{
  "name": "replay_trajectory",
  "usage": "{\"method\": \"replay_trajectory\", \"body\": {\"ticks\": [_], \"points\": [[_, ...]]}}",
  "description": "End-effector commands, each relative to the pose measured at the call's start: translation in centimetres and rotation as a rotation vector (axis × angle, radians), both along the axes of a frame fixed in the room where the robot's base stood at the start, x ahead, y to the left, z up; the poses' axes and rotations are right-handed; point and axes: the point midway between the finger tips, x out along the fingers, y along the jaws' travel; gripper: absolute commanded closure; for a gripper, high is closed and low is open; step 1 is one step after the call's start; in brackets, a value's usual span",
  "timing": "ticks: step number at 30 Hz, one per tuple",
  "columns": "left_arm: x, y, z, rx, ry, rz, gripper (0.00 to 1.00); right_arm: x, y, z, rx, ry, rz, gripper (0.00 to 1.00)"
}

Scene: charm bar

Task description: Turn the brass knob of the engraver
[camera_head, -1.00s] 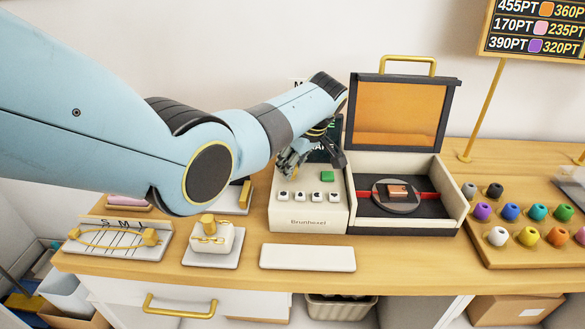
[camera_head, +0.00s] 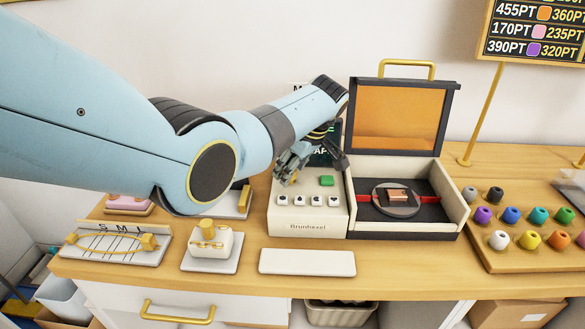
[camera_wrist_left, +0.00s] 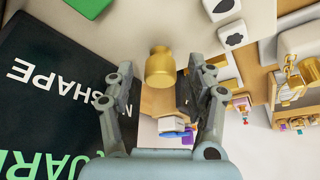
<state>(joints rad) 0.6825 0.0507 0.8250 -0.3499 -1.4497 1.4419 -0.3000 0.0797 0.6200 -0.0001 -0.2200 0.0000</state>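The engraver (camera_head: 309,228) is a cream box labelled Brunhexel, with a green button (camera_head: 327,181), a row of icon keys and a dark screen (camera_wrist_left: 45,90). The brass knob (camera_wrist_left: 160,68) shows in the left wrist view between the two fingertips of my left gripper (camera_wrist_left: 158,78), with a gap on each side. In the head view my left gripper (camera_head: 315,160) is over the back of the control panel, fingers spread, and largely hides the knob and part of the screen. My right gripper is not in view.
The engraver's lid (camera_head: 399,115) stands open on the right; a small copper-coloured piece (camera_head: 398,194) lies on a round plate inside.

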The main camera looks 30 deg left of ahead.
Motion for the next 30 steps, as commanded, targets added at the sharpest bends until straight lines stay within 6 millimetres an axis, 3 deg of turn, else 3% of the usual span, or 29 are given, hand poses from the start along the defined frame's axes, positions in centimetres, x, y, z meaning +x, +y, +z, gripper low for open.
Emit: {"method": "replay_trajectory", "body": {"ticks": [8,21,30], "points": [[0.1,-0.5,1.1,0.001,-0.003,-0.001,0.45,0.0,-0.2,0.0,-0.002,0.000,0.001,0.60],[-0.4,-3.9,9.4,-0.001,-0.004,-0.001,0.45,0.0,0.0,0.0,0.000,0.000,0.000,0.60],[-0.6,-4.6,11.1,0.000,0.000,-0.001,0.45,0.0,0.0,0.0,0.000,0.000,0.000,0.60]]}}
